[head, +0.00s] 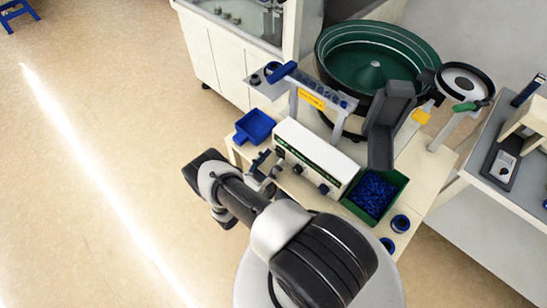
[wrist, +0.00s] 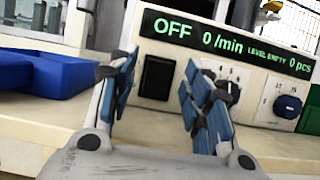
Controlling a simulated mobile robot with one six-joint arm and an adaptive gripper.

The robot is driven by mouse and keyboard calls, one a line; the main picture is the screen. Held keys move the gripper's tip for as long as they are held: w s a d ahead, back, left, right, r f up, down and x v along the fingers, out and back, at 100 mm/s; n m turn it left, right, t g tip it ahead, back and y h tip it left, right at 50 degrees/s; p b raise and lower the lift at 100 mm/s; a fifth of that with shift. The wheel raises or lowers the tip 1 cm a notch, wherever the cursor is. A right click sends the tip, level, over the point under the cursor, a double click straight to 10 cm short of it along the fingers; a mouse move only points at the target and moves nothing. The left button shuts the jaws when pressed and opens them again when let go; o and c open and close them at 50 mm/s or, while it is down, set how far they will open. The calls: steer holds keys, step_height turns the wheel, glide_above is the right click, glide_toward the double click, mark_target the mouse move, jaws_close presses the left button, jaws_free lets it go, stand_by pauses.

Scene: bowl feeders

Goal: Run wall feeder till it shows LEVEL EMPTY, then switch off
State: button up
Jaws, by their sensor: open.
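The feeder's green bowl (head: 345,62) looks bare inside. Its white control box (head: 318,148) stands in front on the table. In the wrist view the box's display (wrist: 228,42) reads OFF, 0/min, LEVEL EMPTY, 0 pcs. A black rocker switch (wrist: 157,77) sits below the word OFF. A dial (wrist: 234,92) is partly hidden behind my right finger, and a dark blue knob (wrist: 288,106) is farther right. My gripper (wrist: 160,88) is open and empty, its fingers either side of the switch in the picture; contact is not visible. In the head view my gripper (head: 263,168) is at the box's left front.
A blue tray (head: 254,126) is left of the box. A green bin (head: 398,183) of blue parts sits right, under a grey chute (head: 381,145). Small round blue-topped pieces (head: 400,223) lie near the table's front edge. Open floor lies left.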

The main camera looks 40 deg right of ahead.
steer(key=v, duration=1)
steer(key=shift+a, duration=0.3)
steer(key=w+r+m+g+y, duration=0.3)
steer(key=r+m+g, duration=0.1)
steer(key=r, duration=0.3)
steer(key=w+r+m+g+y, duration=0.2)
steer(key=w+r+m+g, duration=0.1)
steer(key=r, duration=0.4)
step_height(320, 180, up, 14)
steer(key=s+a+m+g+y, duration=0.1)
steer(key=s+m+y, duration=0.1)
steer(key=m+y, duration=0.35)
steer(key=s+a+r+m+t+y, duration=0.3)
steer(key=s+a+r+t+y, duration=0.2)
steer(key=s+r, duration=0.3)
steer(key=s+a+r+m+t+y, duration=0.3)
steer(key=s+a+r+t+y, duration=0.2)
steer(key=s, duration=0.5)
step_height(320, 180, up, 3)
steer(key=shift+a+r+t+y, duration=0.15)
steer(key=shift+a+t+y, duration=0.35)
steer(key=shift+y, duration=0.55)
